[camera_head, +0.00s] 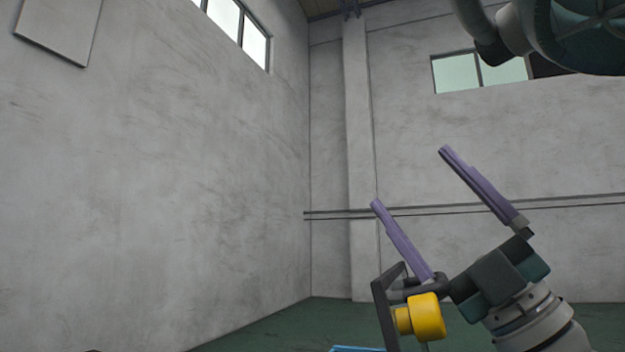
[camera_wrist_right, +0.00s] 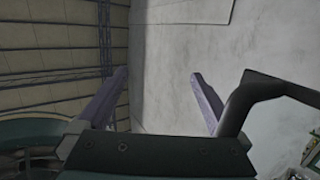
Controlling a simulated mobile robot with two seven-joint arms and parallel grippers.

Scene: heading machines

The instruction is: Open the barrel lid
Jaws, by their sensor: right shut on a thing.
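My right gripper (camera_head: 408,176) is in the lower right of the head view, its two purple fingers pointing up and to the left. The fingers stand well apart in front of the grey wall. They also show in the right wrist view (camera_wrist_right: 160,82), one on each side. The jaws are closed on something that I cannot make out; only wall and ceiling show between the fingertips. No barrel or lid can be clearly recognised in either view. My left gripper is not in view.
A black bar frame (camera_head: 384,314) with a yellow knob (camera_head: 428,316) shows beside the right gripper. A blue edge (camera_head: 357,349) is cut off at the bottom. Grey walls (camera_head: 200,190) and green floor (camera_head: 300,325) lie behind. The space around the fingertips looks clear.

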